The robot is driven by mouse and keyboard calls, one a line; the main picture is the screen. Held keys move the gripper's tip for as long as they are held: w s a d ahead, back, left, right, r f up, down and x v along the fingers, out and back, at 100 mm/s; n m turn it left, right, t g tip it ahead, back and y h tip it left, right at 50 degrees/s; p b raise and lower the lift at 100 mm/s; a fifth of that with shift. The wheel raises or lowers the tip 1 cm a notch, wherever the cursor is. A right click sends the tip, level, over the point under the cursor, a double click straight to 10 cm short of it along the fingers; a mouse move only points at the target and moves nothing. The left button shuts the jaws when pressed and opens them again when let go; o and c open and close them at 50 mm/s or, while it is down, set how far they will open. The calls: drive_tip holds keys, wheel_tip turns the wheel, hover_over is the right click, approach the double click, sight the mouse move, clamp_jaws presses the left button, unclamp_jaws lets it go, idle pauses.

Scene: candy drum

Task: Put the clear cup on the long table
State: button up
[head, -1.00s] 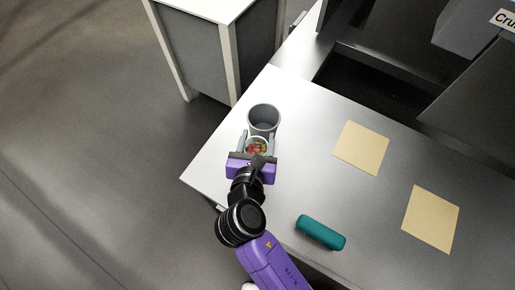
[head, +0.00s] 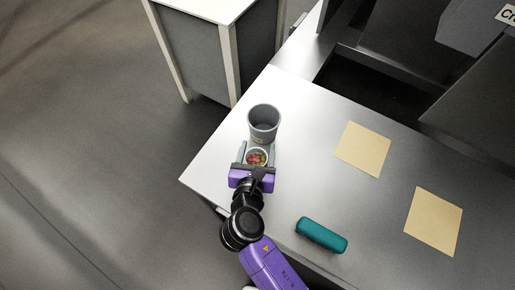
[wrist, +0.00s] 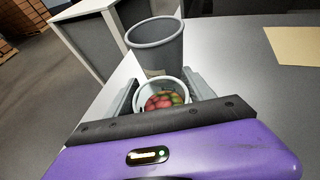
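The clear cup (head: 257,158), with red and green candies in it, is between the two fingers of my gripper (head: 257,152) in the head view. It also shows in the wrist view (wrist: 160,97), with a finger close against each side. My gripper is shut on it. The cup is upright at the left end of a long grey metal table (head: 310,160); I cannot tell whether it touches the top. My gripper's purple body hides part of the cup's near side.
A grey empty-looking bin (head: 264,122) stands just beyond the cup. A teal cylinder (head: 321,234) and two tan squares (head: 363,149) lie to the right. A white-topped grey cabinet (head: 205,50) stands beyond the table's far left. The table between the bin and the squares is clear.

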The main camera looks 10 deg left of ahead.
drive_tip(key=shift+o, duration=0.6)
drive_tip(key=shift+r, duration=0.2)
drive_tip(key=v, duration=1.2)
drive_tip(key=shift+a, duration=0.15)
